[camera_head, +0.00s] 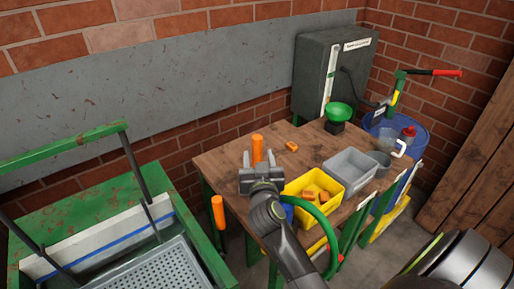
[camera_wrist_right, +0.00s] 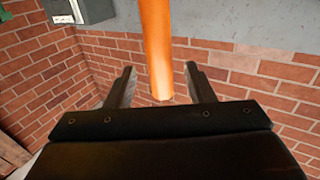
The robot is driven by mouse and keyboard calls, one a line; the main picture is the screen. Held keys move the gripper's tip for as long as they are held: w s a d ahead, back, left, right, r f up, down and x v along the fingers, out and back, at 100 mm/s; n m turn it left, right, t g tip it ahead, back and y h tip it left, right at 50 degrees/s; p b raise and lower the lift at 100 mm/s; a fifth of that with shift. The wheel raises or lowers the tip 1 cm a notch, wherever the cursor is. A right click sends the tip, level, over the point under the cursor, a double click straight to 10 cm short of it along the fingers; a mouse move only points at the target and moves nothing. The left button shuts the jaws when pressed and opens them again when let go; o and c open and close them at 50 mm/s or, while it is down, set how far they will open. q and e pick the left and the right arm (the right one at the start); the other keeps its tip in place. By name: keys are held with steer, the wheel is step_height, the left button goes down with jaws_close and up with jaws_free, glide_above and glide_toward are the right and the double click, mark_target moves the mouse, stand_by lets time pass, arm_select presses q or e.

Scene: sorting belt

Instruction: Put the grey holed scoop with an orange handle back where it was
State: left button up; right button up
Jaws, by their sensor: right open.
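My right gripper (camera_head: 258,166) is open above the left part of the wooden table. An orange handle (camera_head: 257,148) stands between its fingers in the head view. In the right wrist view the orange handle (camera_wrist_right: 156,45) shows between the open fingers (camera_wrist_right: 162,82), with a gap on each side. No grey holed scoop head shows on it in either view. A second orange handle (camera_head: 218,212) hangs upright at the table's left side; what it belongs to is mostly hidden. My left gripper is not in view.
A green frame with a perforated grey tray (camera_head: 165,268) stands at left.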

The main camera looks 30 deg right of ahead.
steer(key=v, duration=0.6)
steer(key=shift+s+r, duration=0.1)
steer(key=shift+s, duration=0.05)
stand_by(0.3)
